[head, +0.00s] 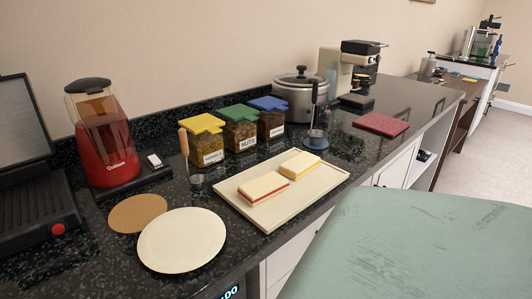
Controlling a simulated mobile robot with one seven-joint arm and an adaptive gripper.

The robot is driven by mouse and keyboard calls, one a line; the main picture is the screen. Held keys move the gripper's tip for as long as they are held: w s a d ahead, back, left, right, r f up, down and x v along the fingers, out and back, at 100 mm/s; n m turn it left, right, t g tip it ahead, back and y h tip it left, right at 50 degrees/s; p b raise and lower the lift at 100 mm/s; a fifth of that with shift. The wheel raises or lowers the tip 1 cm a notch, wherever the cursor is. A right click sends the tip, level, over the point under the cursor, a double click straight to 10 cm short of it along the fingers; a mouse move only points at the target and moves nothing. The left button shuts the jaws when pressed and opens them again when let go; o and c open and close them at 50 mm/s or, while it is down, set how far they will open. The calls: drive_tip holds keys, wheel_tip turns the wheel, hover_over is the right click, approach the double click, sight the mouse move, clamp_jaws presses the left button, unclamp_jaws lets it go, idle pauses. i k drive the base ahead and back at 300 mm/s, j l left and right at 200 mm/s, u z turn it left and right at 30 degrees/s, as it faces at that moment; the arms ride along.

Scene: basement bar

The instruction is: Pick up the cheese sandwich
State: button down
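Two white-bread sandwiches lie on a cream rectangular tray (323,183) on the dark counter. The one at the back right shows a yellow layer and looks like the cheese sandwich (300,163). The other sandwich (263,188), at the front left, has a red layer along its side. The two lie close together, and both are uncovered. My gripper is not in view.
A cream plate (182,240) and a brown round mat (137,213) lie left of the tray. Jars with yellow, green and blue lids (239,130), a red blender (103,140) and a silver cooker (300,95) stand behind. A green surface (420,245) fills the lower right.

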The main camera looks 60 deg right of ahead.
sight(298, 165)
drive_tip(key=k+l+z, duration=0.3)
drive_tip(key=z, duration=1.3)
drive_tip(key=i+j, duration=0.2)
drive_tip(key=i+j+z, duration=0.1)
drive_tip(key=j, duration=0.25)
drive_tip(key=i+j, duration=0.15)
drive_tip(key=i, duration=0.2)
